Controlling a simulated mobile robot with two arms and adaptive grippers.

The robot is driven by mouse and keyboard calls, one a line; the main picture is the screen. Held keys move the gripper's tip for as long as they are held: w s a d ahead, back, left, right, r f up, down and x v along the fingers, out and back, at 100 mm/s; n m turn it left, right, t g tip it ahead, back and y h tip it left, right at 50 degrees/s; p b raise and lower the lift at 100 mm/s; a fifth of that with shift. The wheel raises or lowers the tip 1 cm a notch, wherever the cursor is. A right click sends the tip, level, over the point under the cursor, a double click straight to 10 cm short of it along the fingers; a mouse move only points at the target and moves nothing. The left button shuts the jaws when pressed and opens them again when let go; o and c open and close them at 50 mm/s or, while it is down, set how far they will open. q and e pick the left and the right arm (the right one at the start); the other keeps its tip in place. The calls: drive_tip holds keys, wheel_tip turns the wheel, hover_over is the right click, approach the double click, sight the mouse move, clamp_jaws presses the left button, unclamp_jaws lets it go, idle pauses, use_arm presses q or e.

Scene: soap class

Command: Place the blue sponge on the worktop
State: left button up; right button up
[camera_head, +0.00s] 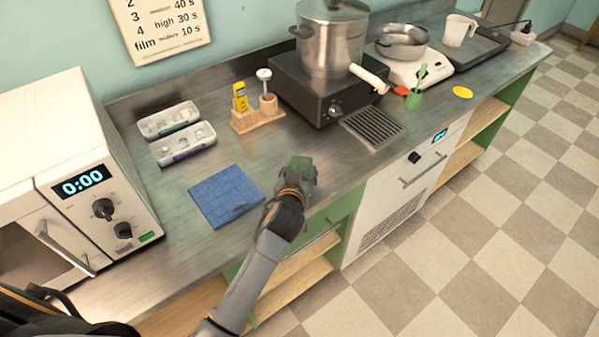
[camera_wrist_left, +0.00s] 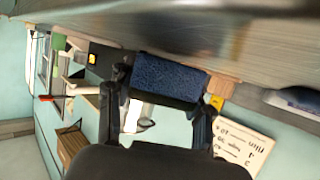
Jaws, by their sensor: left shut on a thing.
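The blue sponge (camera_wrist_left: 168,74) is between the two fingers of my left gripper (camera_wrist_left: 163,98) in the left wrist view, with a dark green layer along one side. In the head view my left gripper (camera_head: 296,185) is over the front edge of the worktop (camera_head: 170,215), right of the blue mat. A green face of the sponge (camera_head: 302,168) shows at its fingertips. The sponge is close to the worktop surface; I cannot tell whether it touches. My right gripper is not in view.
A blue mat (camera_head: 226,195) lies left of the gripper. A microwave (camera_head: 100,200) stands at left. Two egg cartons (camera_head: 170,120), a wooden holder (camera_head: 258,115), a hotplate with a pot (camera_head: 330,45) and a drain grate (camera_head: 372,128) are behind. Bare worktop lies between mat and grate.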

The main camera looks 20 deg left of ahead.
use_arm(q)
drive_tip(key=shift+f, duration=0.3)
drive_tip(key=shift+f, duration=0.15)
drive_tip(key=o, duration=0.7)
